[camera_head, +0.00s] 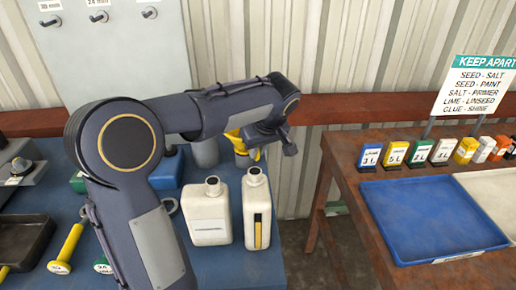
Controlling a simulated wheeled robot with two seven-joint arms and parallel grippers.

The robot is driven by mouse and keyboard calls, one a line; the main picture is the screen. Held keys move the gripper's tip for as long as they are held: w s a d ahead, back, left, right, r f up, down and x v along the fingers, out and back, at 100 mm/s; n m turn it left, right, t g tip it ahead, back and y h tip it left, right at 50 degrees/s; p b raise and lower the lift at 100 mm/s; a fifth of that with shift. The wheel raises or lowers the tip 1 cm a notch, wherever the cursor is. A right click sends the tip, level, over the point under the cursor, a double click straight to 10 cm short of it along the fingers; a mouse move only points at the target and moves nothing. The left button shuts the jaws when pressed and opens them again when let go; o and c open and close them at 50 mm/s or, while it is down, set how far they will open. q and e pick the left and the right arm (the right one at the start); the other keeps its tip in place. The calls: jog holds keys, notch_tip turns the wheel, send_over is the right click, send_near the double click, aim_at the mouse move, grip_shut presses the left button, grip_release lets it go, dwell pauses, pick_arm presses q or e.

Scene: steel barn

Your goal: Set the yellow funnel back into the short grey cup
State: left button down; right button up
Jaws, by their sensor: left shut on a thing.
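My left arm reaches across from the left, and its gripper (262,140) is at the back right of the blue bench. The gripper is shut on the yellow funnel (238,143), which is partly hidden behind the wrist. A grey cup (205,153) stands left of the funnel, its top covered by my forearm. A small grey shape shows just under the funnel, but I cannot tell whether it is another cup or whether the funnel touches it. My right gripper is out of view.
Two white jugs (208,214) (256,210) stand close in front of the funnel. A yellow dumbbell-shaped tool (67,248) and a dark tray (24,240) lie at left. A rusty table at right holds a blue tray (425,250) and several labelled blocks.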

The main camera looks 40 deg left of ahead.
pick_arm(q)
jog(key=shift+f+b, duration=0.45)
jog(key=shift+f, duration=0.1)
jog(key=c, duration=1.4)
grip_release()
jog(key=v, duration=0.7)
jog(key=shift+s+d+r, duration=0.1)
jog(key=shift+d+r, duration=0.05)
jog(key=shift+r, duration=0.2)
jog(key=shift+r+p, duration=0.1)
jog(key=shift+p, duration=0.25)
